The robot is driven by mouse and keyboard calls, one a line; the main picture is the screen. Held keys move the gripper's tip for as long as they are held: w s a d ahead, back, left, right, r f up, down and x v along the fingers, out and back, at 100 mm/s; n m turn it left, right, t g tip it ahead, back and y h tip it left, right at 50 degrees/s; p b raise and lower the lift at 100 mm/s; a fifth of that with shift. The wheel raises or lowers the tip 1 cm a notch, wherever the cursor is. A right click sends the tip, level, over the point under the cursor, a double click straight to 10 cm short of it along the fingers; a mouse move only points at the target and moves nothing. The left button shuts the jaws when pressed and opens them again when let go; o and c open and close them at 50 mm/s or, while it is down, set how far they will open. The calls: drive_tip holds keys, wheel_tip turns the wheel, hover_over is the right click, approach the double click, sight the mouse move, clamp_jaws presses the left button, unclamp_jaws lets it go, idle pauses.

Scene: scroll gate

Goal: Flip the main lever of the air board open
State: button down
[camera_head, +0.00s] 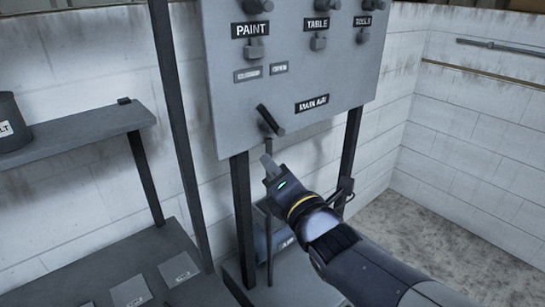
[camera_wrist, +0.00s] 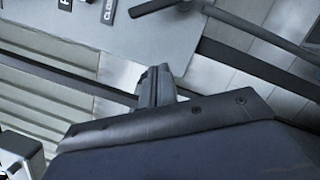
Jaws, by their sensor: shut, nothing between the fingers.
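The grey air board (camera_head: 230,110) stands upright on dark posts, with labels PAINT, TABLE, a partly unclear third one and MAIN AIR. The dark main lever (camera_head: 270,121) sits at the board's lower part, left of the MAIN AIR label, and slants down to the right. My gripper (camera_head: 267,160) is shut and empty, just below the lever's end, with a small gap apparent in the head view. In the wrist view my gripper (camera_wrist: 155,80) points up toward the board's lower edge. A dark bar, probably the lever (camera_wrist: 160,6), shows beyond the fingertips.
Small knobs (camera_head: 256,48) sit beneath the upper labels. Dark posts (camera_head: 243,215) stand below the board beside my gripper. A shelf with a dark bucket (camera_head: 12,125) is at left, above a bench with light plates (camera_head: 130,292). Floor at right is clear.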

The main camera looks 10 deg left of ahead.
sight(270, 120)
drive_tip(key=w+a+r+p, duration=0.1)
drive_tip(key=w, duration=0.2)
drive_tip(key=w+r+p, duration=0.1)
drive_tip(key=w+p, duration=0.1)
drive_tip(key=w, duration=0.1)
drive_tip(key=w+a+r+p, duration=0.1)
drive_tip(key=w+p, duration=0.1)
drive_tip(key=w, duration=0.1)
drive_tip(key=shift+a+r, duration=0.2)
drive_tip(key=shift+a, duration=0.1)
drive_tip(key=shift+a+m+b, duration=0.15)
drive_tip(key=shift+m+b, duration=0.15)
drive_tip(key=shift+b, duration=0.05)
